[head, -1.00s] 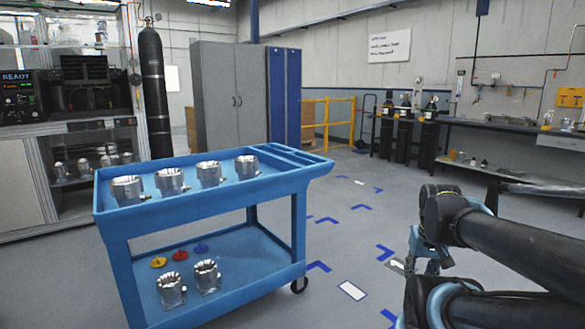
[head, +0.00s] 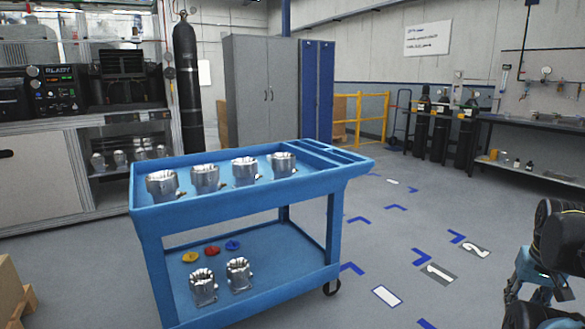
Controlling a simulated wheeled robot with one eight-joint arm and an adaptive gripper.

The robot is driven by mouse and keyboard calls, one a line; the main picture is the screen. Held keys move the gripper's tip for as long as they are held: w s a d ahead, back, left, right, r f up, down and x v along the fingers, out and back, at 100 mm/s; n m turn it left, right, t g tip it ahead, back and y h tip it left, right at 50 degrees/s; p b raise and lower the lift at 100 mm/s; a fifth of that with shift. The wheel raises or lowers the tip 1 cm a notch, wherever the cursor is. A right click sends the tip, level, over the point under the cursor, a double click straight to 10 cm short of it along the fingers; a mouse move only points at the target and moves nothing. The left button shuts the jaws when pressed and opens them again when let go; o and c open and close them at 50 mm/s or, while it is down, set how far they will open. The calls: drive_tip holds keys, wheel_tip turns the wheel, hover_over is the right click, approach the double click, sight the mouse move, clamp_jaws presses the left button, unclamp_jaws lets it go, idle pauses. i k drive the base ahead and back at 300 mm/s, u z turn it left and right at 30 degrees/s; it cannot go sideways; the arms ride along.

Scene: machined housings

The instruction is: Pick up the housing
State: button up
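Several silvery machined housings stand in a row on the top tray of a blue cart (head: 345,172). From left to right they include one at the near left corner (head: 162,185), a second (head: 205,178), a third (head: 245,170) and one at the right (head: 282,164). Two more housings stand on the cart's lower shelf, at the left (head: 203,287) and right (head: 238,274). The pictures do not single out one housing. My arm shows at the right edge, well apart from the cart. My gripper (head: 541,283) is partly in view there, cut off and unclear; no housing is seen in it.
Yellow (head: 190,257), red (head: 212,250) and blue (head: 233,245) small parts lie on the lower shelf. A machine bench with a display (head: 60,90) stands behind left. A wooden crate or pallet (head: 12,290) is at lower left. Floor right of the cart is clear, with blue markings.

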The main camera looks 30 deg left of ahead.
sight(163, 185)
drive_tip(key=z, duration=0.05)
drive_tip(key=i, duration=1.05)
drive_tip(key=u, duration=2.1)
